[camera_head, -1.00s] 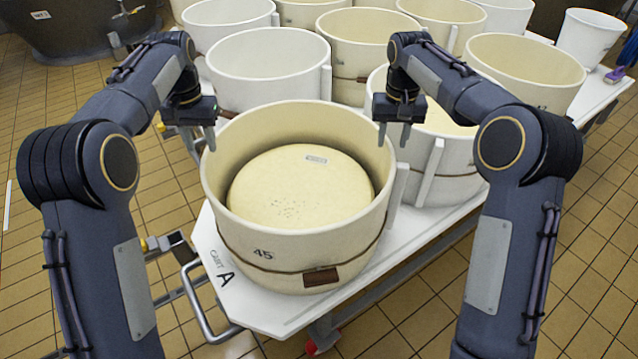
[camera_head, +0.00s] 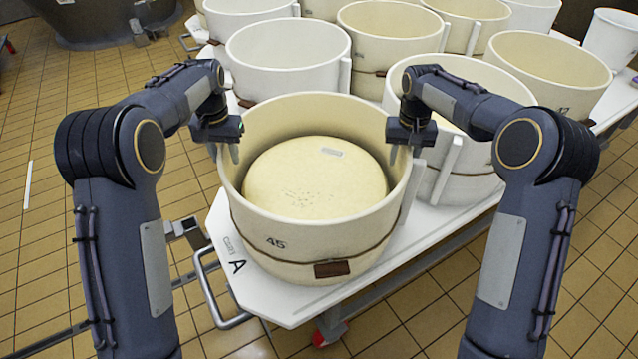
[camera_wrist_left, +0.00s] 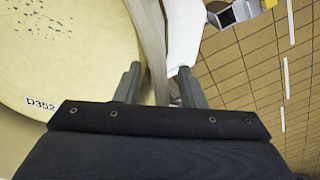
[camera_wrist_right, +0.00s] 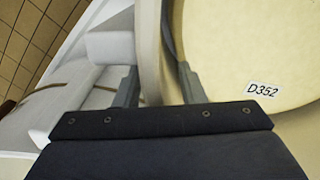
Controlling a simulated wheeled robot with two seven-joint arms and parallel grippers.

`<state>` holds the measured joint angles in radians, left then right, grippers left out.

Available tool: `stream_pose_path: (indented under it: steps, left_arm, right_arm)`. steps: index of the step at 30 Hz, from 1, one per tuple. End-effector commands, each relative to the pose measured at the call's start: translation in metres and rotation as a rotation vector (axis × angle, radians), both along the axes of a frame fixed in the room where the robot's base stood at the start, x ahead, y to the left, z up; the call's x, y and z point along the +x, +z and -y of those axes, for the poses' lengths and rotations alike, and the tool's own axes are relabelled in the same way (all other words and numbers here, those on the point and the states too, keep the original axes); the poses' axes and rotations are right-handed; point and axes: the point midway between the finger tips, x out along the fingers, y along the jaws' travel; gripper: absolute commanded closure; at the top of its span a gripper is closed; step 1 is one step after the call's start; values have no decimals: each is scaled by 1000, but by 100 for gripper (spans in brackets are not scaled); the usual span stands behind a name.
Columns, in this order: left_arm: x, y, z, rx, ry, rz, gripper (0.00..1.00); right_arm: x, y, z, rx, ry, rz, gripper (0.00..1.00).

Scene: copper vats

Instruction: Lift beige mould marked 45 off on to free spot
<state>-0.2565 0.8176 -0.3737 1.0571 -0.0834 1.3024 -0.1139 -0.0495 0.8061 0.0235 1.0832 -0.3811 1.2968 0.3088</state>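The beige mould marked 45 (camera_head: 320,236) stands upright on the white cart (camera_head: 268,302), near its front corner by the letter A. A pale yellow cheese (camera_head: 315,180) lies inside it, labelled D352 in the wrist views. My left gripper (camera_head: 228,153) is at the mould's left rim, fingers pointing down. In the left wrist view its open fingers (camera_wrist_left: 158,85) stand on either side of the wall. My right gripper (camera_head: 403,155) is at the right rim. In the right wrist view its fingers (camera_wrist_right: 158,88) are also open astride the wall (camera_wrist_right: 150,50).
A white mould (camera_head: 288,65) stands close behind, and another pale mould (camera_head: 470,165) stands close at the right, with several more behind. Bare tiled floor (camera_head: 75,200) lies left of the cart. A dark vat (camera_head: 95,20) is at the back left.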

Motion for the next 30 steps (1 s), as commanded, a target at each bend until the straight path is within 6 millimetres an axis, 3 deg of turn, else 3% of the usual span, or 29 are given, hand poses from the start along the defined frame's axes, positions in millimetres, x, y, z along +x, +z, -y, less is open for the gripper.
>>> stream_pose_path:
  steps: [8,16,30]
  left_arm:
    - [0,-1,0,0,0,1,65]
    - [0,0,0,0,0,1,100]
    - [0,0,0,0,0,1,100]
  right_arm:
    - [0,-1,0,0,0,0,65]
    - [0,-1,0,0,0,0,100]
    - [0,0,0,0,0,1,100]
